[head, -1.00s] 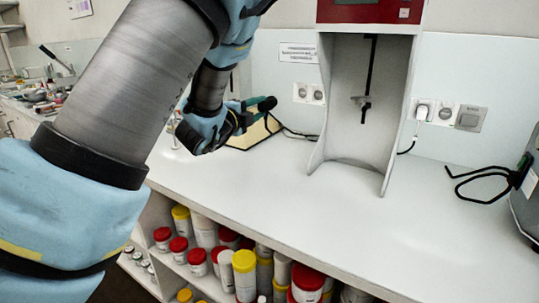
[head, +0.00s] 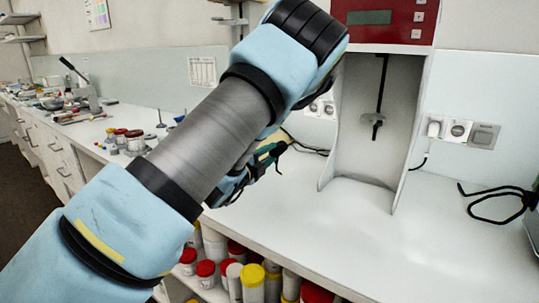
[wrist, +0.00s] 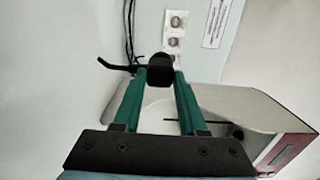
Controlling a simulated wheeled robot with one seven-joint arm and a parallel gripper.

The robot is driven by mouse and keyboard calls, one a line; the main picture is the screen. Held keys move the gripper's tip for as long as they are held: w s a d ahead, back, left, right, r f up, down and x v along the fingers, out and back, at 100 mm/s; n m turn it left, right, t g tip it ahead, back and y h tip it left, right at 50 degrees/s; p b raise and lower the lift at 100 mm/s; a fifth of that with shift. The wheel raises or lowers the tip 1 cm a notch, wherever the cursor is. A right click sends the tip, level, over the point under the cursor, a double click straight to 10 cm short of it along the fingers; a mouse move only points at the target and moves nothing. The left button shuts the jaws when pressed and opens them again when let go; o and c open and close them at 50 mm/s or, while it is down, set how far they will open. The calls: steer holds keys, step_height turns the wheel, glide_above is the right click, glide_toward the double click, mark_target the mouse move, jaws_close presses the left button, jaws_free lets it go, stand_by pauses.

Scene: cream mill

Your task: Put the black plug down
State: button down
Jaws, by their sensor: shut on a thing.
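The black plug (wrist: 160,70) is between the green fingertips of my gripper (wrist: 160,78) in the wrist view. My gripper is shut on it, and a black cable (wrist: 129,45) runs from near it up along the wall. In the head view my gripper (head: 272,152) shows only in part behind my arm, above the white counter (head: 330,236). The plug itself is hard to make out there. It looks held up in front of the wall, apart from the counter top.
The grey mill with a red control head (head: 383,22) stands right of my gripper. A wall socket with a white plug (head: 434,129) and a loose black cable (head: 492,198) are farther right. Tubs with red and yellow lids (head: 252,275) fill the shelf below. The counter's front is clear.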

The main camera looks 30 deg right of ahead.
steer(key=shift+f+b, duration=0.55)
steer(key=shift+f, duration=0.1)
steer(key=shift+c, duration=2.3)
jaws_free()
